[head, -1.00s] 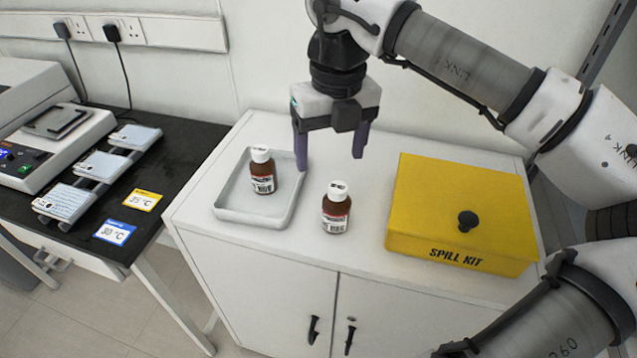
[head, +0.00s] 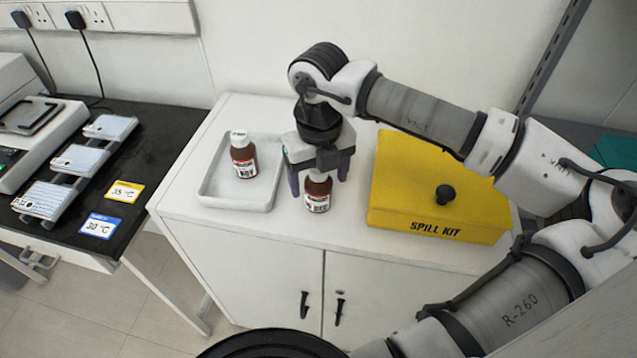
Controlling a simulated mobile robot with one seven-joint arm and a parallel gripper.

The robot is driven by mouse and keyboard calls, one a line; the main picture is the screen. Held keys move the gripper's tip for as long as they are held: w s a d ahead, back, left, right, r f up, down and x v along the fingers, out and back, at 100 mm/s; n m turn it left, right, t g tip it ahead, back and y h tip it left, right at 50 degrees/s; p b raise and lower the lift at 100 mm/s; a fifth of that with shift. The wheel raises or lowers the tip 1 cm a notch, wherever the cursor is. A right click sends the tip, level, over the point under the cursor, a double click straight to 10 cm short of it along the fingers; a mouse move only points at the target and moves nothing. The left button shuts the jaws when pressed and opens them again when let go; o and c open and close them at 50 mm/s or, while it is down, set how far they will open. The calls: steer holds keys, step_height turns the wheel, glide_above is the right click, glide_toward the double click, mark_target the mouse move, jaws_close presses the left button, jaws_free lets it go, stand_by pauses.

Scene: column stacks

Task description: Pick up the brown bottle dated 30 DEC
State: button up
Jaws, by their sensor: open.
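A brown bottle (head: 317,193) with a white label stands upright on the white cabinet top. Its label seems to end in DEC; the day number is too small to read surely. A second brown bottle (head: 244,160) with a white cap stands in the white tray (head: 212,202); I cannot read its label surely. My gripper (head: 319,182) points down, open, over the bottle on the cabinet top. Its fingers show to the left and right of that bottle's upper part and hide its cap. I cannot tell whether they touch it.
A yellow spill kit box (head: 400,205) with a black knob stands close to the right of the bottle. The tray is to the left. A black bench (head: 140,160) with a blue 30 °C card (head: 101,226) and a yellow 35 °C card (head: 125,190) is farther left.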

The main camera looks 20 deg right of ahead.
steer(key=shift+f, duration=1.15)
steer(key=c, duration=1.2)
steer(key=shift+o, duration=0.2)
steer(key=shift+r, duration=0.15)
